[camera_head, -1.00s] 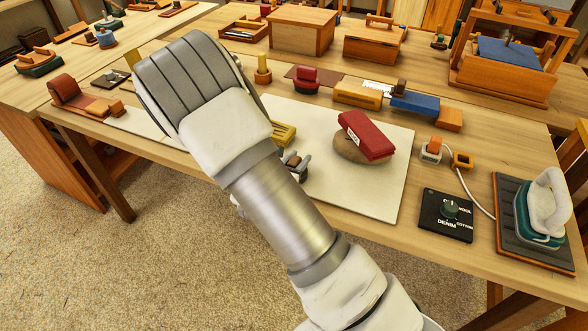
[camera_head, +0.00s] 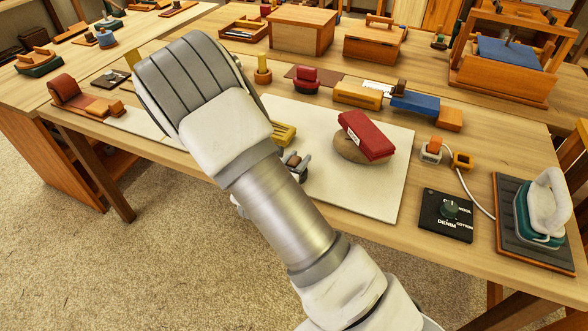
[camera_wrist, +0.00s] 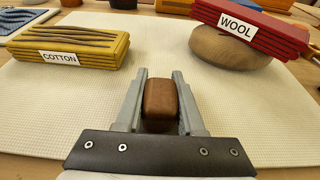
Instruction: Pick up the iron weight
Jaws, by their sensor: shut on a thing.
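My gripper (camera_wrist: 160,97) is shut on a small brown block with rounded edges (camera_wrist: 160,100), the only thing between its grey fingers, and I take it for the iron weight. The block's lower end is hidden, and I cannot tell whether it touches the pale mat (camera_wrist: 190,62). In the head view my gripper (camera_head: 297,165) and the block (camera_head: 293,160) show just past my forearm, over the mat (camera_head: 375,195). My arm covers much of that area.
A yellow COTTON bundle (camera_wrist: 100,47) lies left of my gripper. A black dial box (camera_head: 445,222) and a teal clothes iron (camera_head: 535,225) stand further right. The mat's front right is clear.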

